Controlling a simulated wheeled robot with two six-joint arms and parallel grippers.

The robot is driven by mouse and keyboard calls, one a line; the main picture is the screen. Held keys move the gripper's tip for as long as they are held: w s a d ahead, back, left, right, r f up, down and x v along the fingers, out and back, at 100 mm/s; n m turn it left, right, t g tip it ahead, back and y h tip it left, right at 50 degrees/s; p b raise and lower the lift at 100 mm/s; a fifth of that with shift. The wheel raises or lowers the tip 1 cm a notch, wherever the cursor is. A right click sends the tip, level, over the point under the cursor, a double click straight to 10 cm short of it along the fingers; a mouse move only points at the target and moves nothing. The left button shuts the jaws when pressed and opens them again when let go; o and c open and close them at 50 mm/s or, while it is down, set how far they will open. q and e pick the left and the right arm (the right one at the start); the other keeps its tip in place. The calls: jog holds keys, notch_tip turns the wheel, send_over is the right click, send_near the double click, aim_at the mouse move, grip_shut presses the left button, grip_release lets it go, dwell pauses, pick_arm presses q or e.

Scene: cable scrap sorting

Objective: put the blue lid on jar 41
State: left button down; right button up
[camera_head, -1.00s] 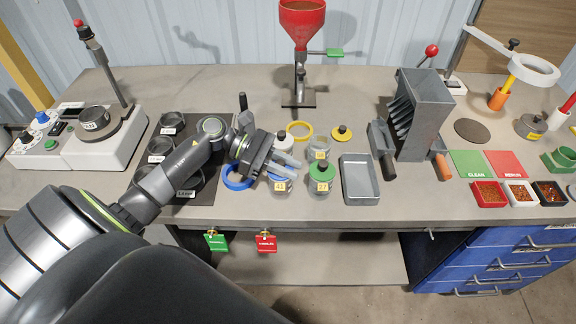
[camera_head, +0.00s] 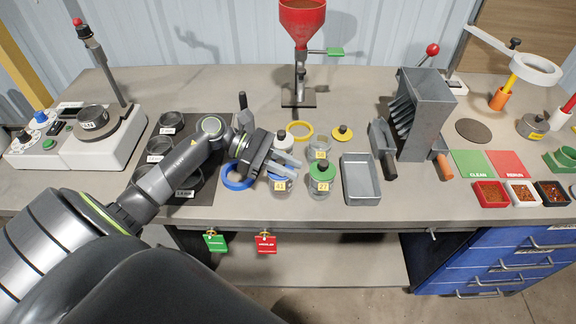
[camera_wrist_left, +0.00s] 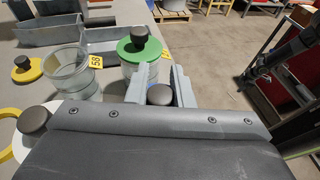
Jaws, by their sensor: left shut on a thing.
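My left gripper (camera_head: 287,169) is above a clear jar (camera_head: 281,187) near the front edge of the table. The jar's yellow label is too small to read surely. A little blue of the lid (camera_head: 274,177) shows at the jar's top, under the fingers. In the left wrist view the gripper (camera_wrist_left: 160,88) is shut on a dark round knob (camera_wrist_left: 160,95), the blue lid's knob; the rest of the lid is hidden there. I cannot tell whether the lid is fully seated on the jar. My right gripper is not in view.
Close to the right stands a jar with a green lid (camera_head: 321,167). Behind are an open jar (camera_head: 320,151), a white lid (camera_head: 283,136), a yellow lid (camera_head: 342,133) and a yellow ring (camera_head: 299,130). A blue ring (camera_head: 236,183) lies left; a grey tray (camera_head: 361,180) lies right.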

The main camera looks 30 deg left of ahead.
pick_arm(q)
jog(key=c, duration=1.2)
grip_release()
jog(key=shift+s+a, duration=0.1)
jog(key=shift+a, duration=0.35)
jog(key=b+v, duration=0.2)
jog(key=v, duration=0.6)
jog(key=b+v, duration=0.3)
jog(key=v, duration=0.5)
jog(key=shift+s+a+r, duration=0.1)
jog(key=shift+a+r, duration=0.1)
jog(key=shift+r, duration=0.15)
